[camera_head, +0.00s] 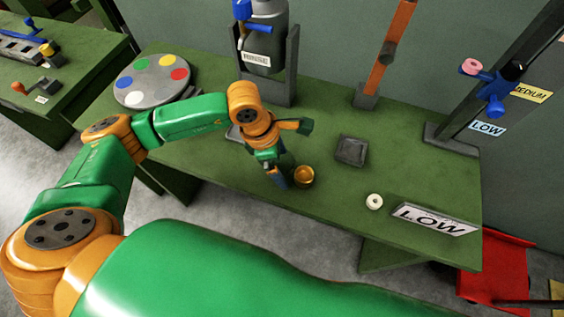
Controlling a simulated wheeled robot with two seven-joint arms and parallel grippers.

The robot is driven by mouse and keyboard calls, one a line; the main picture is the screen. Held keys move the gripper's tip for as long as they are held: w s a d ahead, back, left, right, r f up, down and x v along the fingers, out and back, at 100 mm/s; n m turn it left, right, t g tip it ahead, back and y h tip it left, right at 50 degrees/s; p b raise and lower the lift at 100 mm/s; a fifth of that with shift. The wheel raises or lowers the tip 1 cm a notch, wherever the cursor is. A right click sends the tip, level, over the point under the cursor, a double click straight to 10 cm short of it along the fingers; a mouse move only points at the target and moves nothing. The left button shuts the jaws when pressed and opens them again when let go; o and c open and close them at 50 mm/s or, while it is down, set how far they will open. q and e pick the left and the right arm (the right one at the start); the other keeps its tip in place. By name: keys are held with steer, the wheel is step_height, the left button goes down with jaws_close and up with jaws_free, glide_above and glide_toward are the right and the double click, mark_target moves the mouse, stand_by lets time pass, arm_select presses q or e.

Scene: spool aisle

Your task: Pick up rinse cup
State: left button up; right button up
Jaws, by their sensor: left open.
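The likely rinse cup, a small orange-gold cup (304,176), stands upright on the green table (420,185) near its front edge. My left gripper (277,177) points down just left of the cup, close to it, and is open. The picture is too small to tell whether a finger touches the cup. A grey tank labelled RINSE (262,40) stands behind at the back of the table, with a blue-topped tap on its left side. My right gripper is not in view.
A grey disc with coloured spots (152,80) lies at the table's left. A dark square tray (351,150), a small white ring (374,201) and a LOW sign (434,219) lie right of the cup. An orange post (388,50) and a dark post stand behind.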

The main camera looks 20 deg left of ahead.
arm_select(q)
steer(key=shift+w, duration=0.15)
steer(key=shift+c, duration=0.2)
steer(key=shift+s, duration=0.2)
steer(key=c, duration=1.1)
steer(key=shift+w, duration=0.1)
steer(key=shift+c, duration=1.1)
